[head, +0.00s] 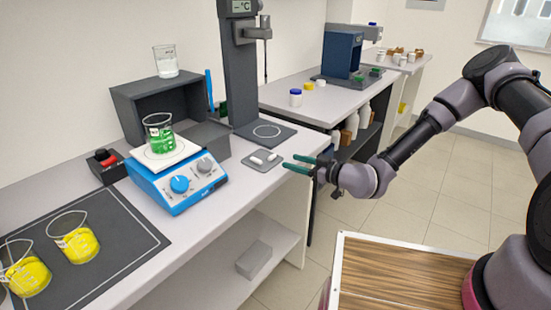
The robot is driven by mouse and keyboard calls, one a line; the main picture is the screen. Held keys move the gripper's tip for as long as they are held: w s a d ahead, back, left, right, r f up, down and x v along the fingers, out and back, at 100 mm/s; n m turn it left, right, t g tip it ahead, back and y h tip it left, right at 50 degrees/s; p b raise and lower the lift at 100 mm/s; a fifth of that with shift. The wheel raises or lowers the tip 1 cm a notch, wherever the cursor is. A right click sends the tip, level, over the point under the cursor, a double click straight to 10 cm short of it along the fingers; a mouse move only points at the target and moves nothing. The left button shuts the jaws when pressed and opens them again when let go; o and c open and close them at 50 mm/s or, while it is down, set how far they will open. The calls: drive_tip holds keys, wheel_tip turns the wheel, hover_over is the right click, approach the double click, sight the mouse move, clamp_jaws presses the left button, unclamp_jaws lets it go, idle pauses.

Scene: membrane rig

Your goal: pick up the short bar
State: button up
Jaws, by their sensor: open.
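Two small white bars lie on a grey tray (275,166) near the front edge of the bench: one bar (256,160) on the left and another bar (271,157) on the right. They are too small here to tell surely which is the short bar. My gripper (290,162) reaches in from the right, with its two green fingers apart and pointing left toward the tray. It is open and holds nothing. The fingertips are close to the tray's right side; their height above it cannot be told.
A blue stirrer (180,188) carries a beaker of green liquid (159,135) left of the tray. A grey stand (240,75) with a dark base (283,137) rises behind the tray. Two beakers of yellow liquid (75,245) (27,275) stand on a dark mat at front left.

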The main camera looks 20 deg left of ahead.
sight(274, 157)
drive_tip(key=shift+x, duration=3.6)
clamp_jaws()
